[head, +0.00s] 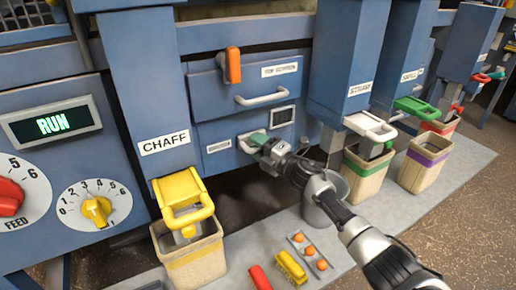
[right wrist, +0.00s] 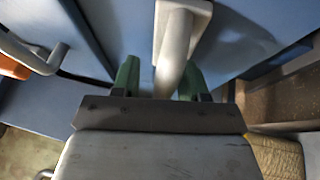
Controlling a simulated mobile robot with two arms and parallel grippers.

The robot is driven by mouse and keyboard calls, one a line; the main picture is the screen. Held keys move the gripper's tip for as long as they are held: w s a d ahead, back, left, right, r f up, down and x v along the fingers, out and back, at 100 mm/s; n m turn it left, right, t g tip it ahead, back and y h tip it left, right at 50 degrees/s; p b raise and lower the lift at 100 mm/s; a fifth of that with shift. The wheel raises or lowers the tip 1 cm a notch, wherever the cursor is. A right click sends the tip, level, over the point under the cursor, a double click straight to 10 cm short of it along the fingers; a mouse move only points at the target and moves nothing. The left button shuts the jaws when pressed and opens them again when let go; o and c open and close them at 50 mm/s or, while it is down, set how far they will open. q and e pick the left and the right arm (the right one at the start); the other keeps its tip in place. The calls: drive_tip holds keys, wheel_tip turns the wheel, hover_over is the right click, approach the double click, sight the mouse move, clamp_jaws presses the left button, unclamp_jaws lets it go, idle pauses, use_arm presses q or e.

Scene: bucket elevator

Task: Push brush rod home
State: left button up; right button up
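No part is readably labelled as the brush rod, so I cannot tell for sure which one it is. A grey bar handle (head: 245,146) sticks out of the lower blue panel, partly hidden by my right gripper. My right gripper (head: 258,140) is at this handle. In the right wrist view its green fingertips (right wrist: 160,80) stand apart on either side of the grey bar (right wrist: 172,55), with a gap visible on the left side. My left gripper is not in view.
A yellow-handled chaff chute (head: 183,196) ends over a bin (head: 195,262) at left. Straw (head: 370,125) and other chutes with bins stand at right. A grey bucket (head: 318,208), a tray of orange balls (head: 308,250) and red and yellow objects lie on the floor mat.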

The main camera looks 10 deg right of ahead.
drive_tip(key=shift+s+f, duration=0.1)
drive_tip(key=shift+f, duration=0.05)
drive_tip(key=shift+s+d+f, duration=0.1)
drive_tip(key=shift+d, duration=0.1)
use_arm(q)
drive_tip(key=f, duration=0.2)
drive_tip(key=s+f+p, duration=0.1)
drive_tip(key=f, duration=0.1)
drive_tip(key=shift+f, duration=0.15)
use_arm(e)
drive_tip(key=v, duration=1)
drive_tip(key=shift+s, duration=0.15)
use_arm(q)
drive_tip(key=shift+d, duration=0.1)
